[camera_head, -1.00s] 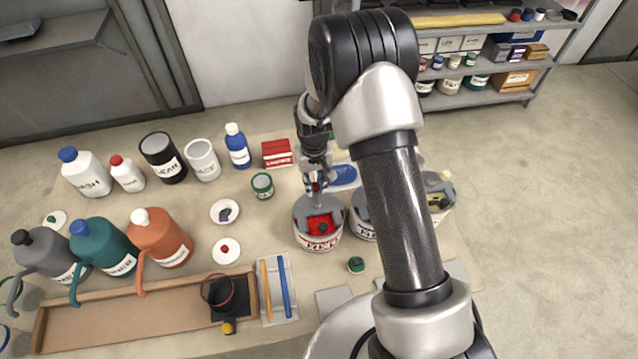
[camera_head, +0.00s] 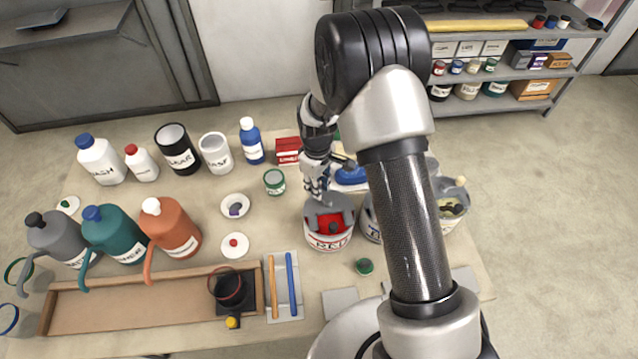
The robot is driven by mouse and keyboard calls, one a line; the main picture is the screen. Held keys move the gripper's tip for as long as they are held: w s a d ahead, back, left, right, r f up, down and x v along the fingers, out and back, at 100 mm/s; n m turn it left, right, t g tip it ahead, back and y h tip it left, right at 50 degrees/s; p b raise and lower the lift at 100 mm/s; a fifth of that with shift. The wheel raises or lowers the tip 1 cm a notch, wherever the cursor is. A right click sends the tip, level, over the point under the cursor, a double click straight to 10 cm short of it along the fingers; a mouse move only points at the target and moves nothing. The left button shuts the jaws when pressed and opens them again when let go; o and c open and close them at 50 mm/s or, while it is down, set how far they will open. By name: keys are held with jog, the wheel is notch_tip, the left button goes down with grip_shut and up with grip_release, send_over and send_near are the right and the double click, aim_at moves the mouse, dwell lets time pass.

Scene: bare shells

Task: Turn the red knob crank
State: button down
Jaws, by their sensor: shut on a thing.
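The red-labelled can (camera_head: 330,238) stands on the table with its grey top partly open over red contents. A small dark piece shows on the red. My gripper (camera_head: 322,197) points down at the can's far rim, slightly left of its middle. It is shut at the crank there, but the crank's knob is hidden by the fingers and too small to make out. My arm comes in from the right and covers part of the neighbouring blue-labelled can (camera_head: 371,222).
A cream-filled can (camera_head: 452,206) stands to the right, beyond my arm. A green jar (camera_head: 274,182), a red box (camera_head: 288,150) and a white dish (camera_head: 235,206) lie left of my gripper. A green-topped lid (camera_head: 364,267) lies in front of the red-labelled can.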

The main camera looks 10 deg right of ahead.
dwell(0.3)
jog(key=c, duration=1.4)
grip_release()
notch_tip(320, 180, up, 12)
jog(key=shift+r, duration=0.1)
